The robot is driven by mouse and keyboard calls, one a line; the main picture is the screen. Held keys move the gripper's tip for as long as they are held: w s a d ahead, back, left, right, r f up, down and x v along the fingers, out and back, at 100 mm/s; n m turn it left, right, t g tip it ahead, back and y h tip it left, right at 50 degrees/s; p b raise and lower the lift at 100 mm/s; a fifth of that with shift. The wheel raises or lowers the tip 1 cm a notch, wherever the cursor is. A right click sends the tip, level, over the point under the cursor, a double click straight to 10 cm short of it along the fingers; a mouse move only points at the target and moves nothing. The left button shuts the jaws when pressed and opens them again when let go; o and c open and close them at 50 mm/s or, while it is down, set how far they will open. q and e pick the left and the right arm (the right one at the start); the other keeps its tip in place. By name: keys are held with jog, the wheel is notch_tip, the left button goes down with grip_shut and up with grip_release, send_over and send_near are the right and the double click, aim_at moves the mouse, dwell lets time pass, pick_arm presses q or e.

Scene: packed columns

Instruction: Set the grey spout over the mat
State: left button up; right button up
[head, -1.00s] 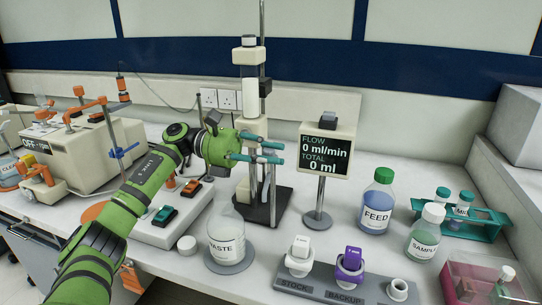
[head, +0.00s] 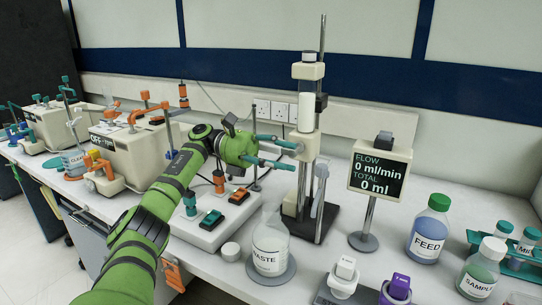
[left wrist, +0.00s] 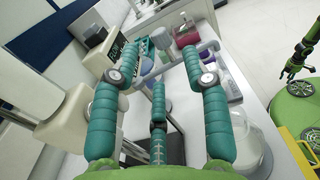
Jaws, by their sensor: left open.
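The FLOW display (head: 379,178) stands on a pole right of the column. A FEED bottle (head: 428,230) and a SAMPLE bottle (head: 481,270) stand further right. A switch box (head: 212,222) lies below my left arm. Some bench front of the display is clear.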

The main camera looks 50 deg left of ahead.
pick_arm(q)
jog(key=shift+v, duration=1.5)
